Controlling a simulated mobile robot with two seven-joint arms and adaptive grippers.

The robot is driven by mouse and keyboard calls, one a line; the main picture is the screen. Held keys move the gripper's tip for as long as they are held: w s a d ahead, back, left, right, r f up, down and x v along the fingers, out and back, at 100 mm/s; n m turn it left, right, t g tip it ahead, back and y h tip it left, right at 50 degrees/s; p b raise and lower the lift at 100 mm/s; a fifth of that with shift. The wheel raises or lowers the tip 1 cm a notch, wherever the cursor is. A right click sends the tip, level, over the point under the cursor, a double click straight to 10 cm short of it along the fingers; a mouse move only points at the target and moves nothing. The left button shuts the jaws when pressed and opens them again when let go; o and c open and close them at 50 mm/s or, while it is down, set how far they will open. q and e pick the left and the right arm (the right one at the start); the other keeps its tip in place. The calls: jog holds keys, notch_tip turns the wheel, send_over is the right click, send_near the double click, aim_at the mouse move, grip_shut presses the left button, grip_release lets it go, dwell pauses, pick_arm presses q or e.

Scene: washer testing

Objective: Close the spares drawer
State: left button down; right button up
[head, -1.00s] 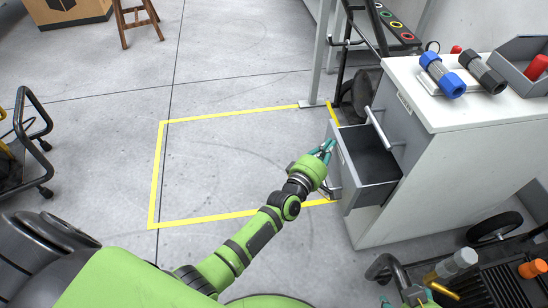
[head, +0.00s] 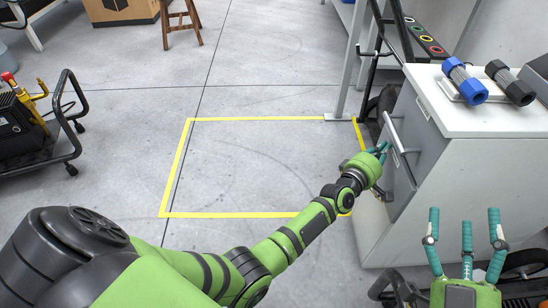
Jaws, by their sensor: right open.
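The spares drawer (head: 401,187) is in the side of the white-topped grey cabinet (head: 480,170), at the right of the head view. Its inside does not show, and its front looks flush or nearly flush with the cabinet. A pale bar handle (head: 397,134) shows on the cabinet face above. My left gripper (head: 385,151) is at the drawer front, beside the handle, with its fingers against or very near the face. Its fingers overlap, so their opening is unclear. My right gripper (head: 465,228) is open and empty, its fingers spread in front of the cabinet's near side.
Blue and black cylindrical fittings (head: 467,82) lie on the cabinet top. A black trolley (head: 38,125) stands at the left, a wooden stool (head: 181,22) at the back. The yellow-taped floor area (head: 265,165) is clear. A metal rack post (head: 352,60) stands behind the cabinet.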

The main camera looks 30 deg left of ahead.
pick_arm(q)
jog(key=shift+w+d+r, duration=0.1)
jog(key=shift+w+d, duration=0.25)
jog(key=shift+d, duration=0.2)
pick_arm(e)
jog(key=s+r, duration=0.1)
jog(key=s+r+t+y, duration=0.1)
jog(key=r, duration=0.1)
jog(key=s+r+n+t+y, duration=0.1)
jog(key=shift+r, duration=0.25)
jog(key=shift+a, duration=0.1)
